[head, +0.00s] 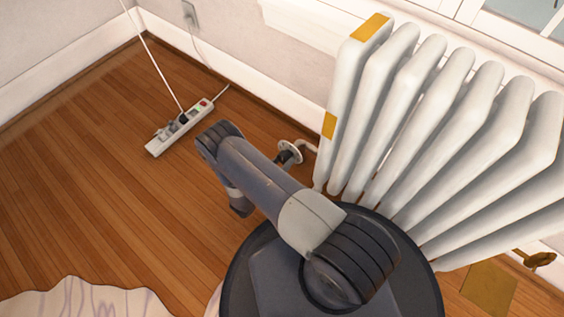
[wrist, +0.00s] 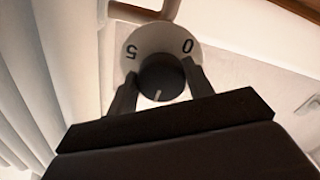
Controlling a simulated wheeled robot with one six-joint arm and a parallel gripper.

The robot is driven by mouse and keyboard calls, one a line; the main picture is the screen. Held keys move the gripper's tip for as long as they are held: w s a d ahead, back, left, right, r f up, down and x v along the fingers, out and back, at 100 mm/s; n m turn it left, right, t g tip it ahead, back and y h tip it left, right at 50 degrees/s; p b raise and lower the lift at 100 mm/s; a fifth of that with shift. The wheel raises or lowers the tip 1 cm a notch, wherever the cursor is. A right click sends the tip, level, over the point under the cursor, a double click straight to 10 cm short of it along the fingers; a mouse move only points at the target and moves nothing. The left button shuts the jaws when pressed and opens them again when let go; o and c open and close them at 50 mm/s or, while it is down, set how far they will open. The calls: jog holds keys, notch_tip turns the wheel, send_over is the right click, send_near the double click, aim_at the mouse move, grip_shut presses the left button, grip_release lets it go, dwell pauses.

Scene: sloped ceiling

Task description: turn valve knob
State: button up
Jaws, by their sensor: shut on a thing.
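The valve knob (wrist: 160,82) is dark and round, with a pale line pointing toward the bottom of the wrist view. It sits on a white dial (wrist: 158,45) marked 5 at left and 0 at right, both upside down. My gripper (wrist: 163,73) is shut on the knob, one dark finger on each side. In the head view the white dial (head: 290,151) shows beside the lower left end of the white radiator (head: 400,110). My arm hides most of the gripper there.
Radiator fins run close along the right in the head view. A white power strip (head: 179,127) with a cord lies on the wooden floor at upper left. A pale rug (head: 85,300) lies at lower left. A brass fitting (head: 541,259) shows at lower right. The floor at left is mostly clear.

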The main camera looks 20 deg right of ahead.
dwell(0.5)
jog(key=o, duration=1)
jog(key=shift+c, duration=0.2)
jog(key=p+v, duration=0.2)
jog(key=v, duration=0.9)
jog(key=shift+p, duration=0.4)
jog(key=shift+d, duration=0.1)
jog(key=b+x, duration=0.3)
jog(key=x, duration=0.7)
jog(key=shift+w+d, duration=0.3)
